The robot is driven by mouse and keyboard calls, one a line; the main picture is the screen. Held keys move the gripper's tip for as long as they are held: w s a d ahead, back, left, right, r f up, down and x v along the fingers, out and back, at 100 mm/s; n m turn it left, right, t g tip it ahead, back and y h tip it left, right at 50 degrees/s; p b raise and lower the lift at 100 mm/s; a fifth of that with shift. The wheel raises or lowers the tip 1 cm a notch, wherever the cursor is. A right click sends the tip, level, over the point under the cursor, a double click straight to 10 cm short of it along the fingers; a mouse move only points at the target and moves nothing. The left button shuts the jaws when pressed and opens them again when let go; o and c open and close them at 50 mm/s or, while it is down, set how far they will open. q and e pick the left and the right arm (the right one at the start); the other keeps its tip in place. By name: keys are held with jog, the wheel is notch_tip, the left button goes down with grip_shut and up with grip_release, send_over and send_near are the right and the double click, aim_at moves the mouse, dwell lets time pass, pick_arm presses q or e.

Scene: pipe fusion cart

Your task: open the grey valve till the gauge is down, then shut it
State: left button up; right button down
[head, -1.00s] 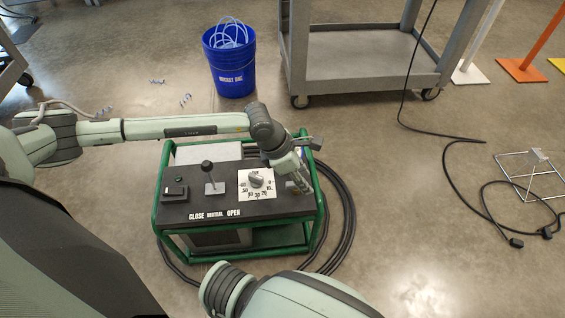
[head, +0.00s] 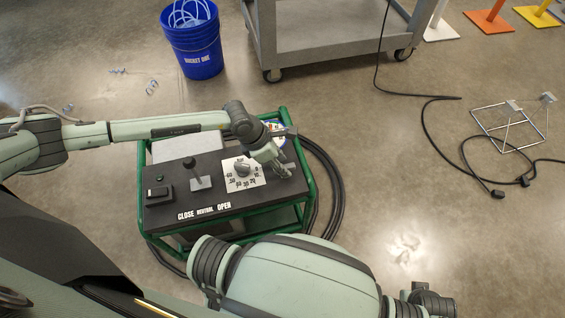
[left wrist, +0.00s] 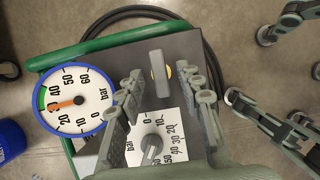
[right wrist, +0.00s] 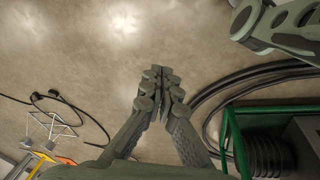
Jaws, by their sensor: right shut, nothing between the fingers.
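The grey valve (left wrist: 158,73) shows in the left wrist view as a flat grey handle on a yellowish hub, on the dark panel. My left gripper (left wrist: 168,82) is open, with its fingers on either side of the handle; I cannot tell if they touch it. In the head view my left gripper (head: 284,170) is over the panel's right end and hides the valve. The white gauge (left wrist: 74,98) has its orange needle near 30 bar; in the head view the arm partly covers the gauge (head: 273,126). My right gripper (right wrist: 160,84) is shut and empty above the floor.
The green-framed cart (head: 310,190) also carries a dial knob (head: 243,170) and a black lever (head: 194,172). Black hose (head: 335,190) curls beside the cart. A blue bucket (head: 193,42) and a grey trolley (head: 330,50) stand behind.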

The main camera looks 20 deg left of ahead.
pick_arm(q)
jog(key=shift+w+d+f, duration=0.1)
jog(key=shift+d+f, duration=0.05)
jog(key=shift+f, duration=0.25)
jog(key=shift+c, duration=0.5)
grip_shut()
pick_arm(e)
jog(key=shift+w+a+r, duration=0.35)
jog(key=shift+w+a, duration=0.05)
jog(key=shift+w, duration=0.3)
jog(key=shift+f, duration=0.1)
